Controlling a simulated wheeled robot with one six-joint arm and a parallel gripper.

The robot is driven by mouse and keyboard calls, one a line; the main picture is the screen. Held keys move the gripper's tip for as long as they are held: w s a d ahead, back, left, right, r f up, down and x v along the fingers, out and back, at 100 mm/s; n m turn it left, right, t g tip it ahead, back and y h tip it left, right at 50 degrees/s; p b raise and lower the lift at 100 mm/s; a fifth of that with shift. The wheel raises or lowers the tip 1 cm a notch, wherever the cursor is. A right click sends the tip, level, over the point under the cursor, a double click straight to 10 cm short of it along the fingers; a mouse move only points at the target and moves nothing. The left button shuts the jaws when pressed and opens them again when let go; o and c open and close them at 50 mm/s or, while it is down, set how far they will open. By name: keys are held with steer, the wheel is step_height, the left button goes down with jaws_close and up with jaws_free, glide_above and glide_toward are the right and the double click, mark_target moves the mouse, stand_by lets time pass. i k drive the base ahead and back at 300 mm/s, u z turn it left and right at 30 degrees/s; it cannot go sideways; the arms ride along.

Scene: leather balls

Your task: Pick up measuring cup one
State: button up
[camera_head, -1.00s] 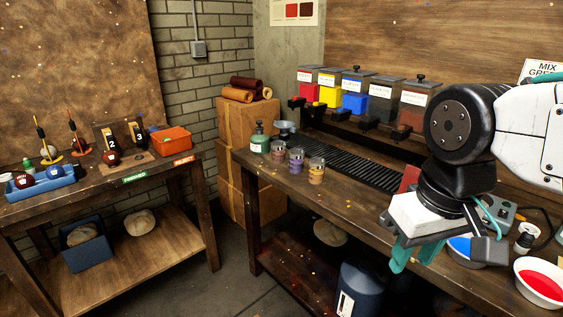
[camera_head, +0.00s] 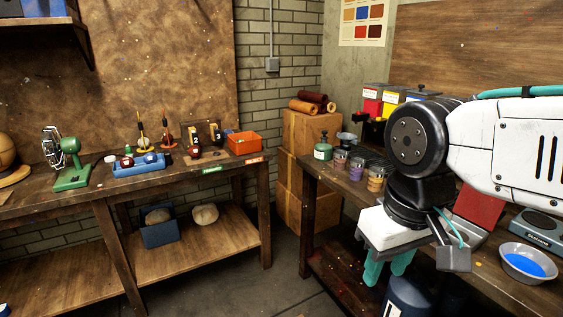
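Three small cups stand in a row on the right workbench: one with a reddish band (camera_head: 339,161), one purple (camera_head: 356,169) and one orange-brown (camera_head: 376,179). They look like the measuring cups, but I cannot read any number on them, so I cannot tell which is one. My gripper (camera_head: 388,267) points downward to the lower right of the cups, in front of the bench edge and apart from them. Its two teal fingers show a gap with nothing seen between them.
A green bottle (camera_head: 323,149) and a metal funnel-like item (camera_head: 346,138) stand close to the cups. A bowl of blue paint (camera_head: 528,261) and a scale (camera_head: 540,228) lie at the right. The left workbench (camera_head: 60,205) holds tools and an orange bin (camera_head: 245,142). Floor shows between the benches.

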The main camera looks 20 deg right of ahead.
mark_target(340, 156)
steer(key=u, duration=0.7)
steer(key=i, duration=1.35)
steer(key=z, duration=0.6)
steer(key=i, duration=0.6)
steer(key=z, duration=0.5)
